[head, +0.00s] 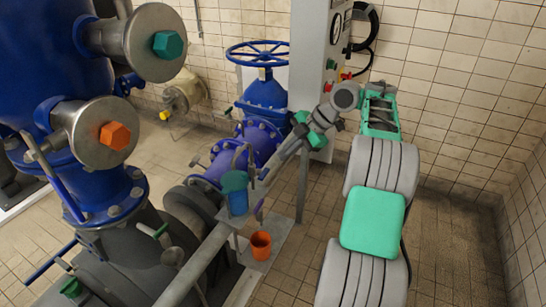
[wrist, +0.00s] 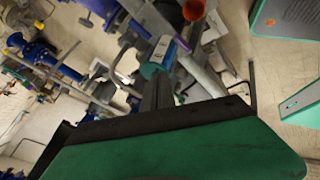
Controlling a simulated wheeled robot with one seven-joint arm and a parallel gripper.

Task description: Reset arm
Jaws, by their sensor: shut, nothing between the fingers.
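My arm reaches in from the right in the head view. My gripper (head: 270,178) points down and left, over the pipe and rail area, with its fingers shut and empty. In the wrist view my gripper (wrist: 158,90) shows as dark fingers close together beyond a green housing. A blue container with a teal top (head: 236,190) stands by the grey rail, just left of the fingertips. It also shows in the wrist view (wrist: 153,68), beyond the fingers; I cannot tell the exact gap.
An orange cup (head: 261,246) stands on a small grey ledge below. A grey rail (head: 203,258) runs under my gripper. A blue valve with a handwheel (head: 258,54) and a grey control post (head: 309,60) stand behind. Large blue pipework (head: 50,60) fills the left. Tiled floor at right is clear.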

